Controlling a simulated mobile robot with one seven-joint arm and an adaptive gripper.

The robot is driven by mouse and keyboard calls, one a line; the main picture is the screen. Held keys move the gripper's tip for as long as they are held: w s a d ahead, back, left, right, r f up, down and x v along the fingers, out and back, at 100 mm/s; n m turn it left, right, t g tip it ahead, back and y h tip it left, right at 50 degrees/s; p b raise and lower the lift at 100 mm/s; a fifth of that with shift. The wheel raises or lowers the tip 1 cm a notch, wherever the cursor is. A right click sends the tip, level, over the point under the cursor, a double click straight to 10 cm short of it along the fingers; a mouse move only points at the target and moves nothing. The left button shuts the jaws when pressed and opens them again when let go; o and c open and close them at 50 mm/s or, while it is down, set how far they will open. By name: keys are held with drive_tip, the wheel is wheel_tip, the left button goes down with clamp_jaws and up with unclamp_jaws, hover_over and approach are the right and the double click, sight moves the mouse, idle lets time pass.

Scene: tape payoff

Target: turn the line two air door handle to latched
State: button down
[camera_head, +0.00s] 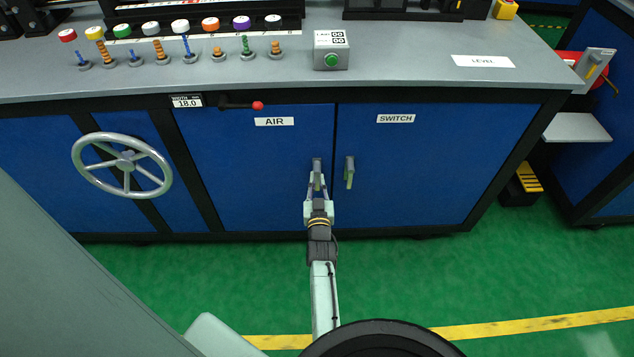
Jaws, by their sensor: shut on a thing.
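The AIR door (250,175) is a blue cabinet panel under the grey bench, with a white AIR label (274,121) near its top. Its handle (317,164) is at the door's right edge and looks roughly upright; only its upper end shows above my fingers. My gripper (317,184) is shut on this handle, reaching it from below and in front. The fingers hide most of the handle, so its exact angle is hard to tell. The door looks closed, flush with its neighbour.
The SWITCH door (420,170) to the right has its own upright handle (349,172), close beside my gripper. A handwheel (122,165) is at left. A red-knobbed lever (257,105) sits under the bench edge. The green floor (480,285) in front is clear.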

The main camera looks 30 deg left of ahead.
drive_tip(key=shift+w+d, duration=0.15)
drive_tip(key=c, duration=1.6)
unclamp_jaws()
drive_tip(key=v, duration=0.7)
drive_tip(key=shift+s, duration=0.3)
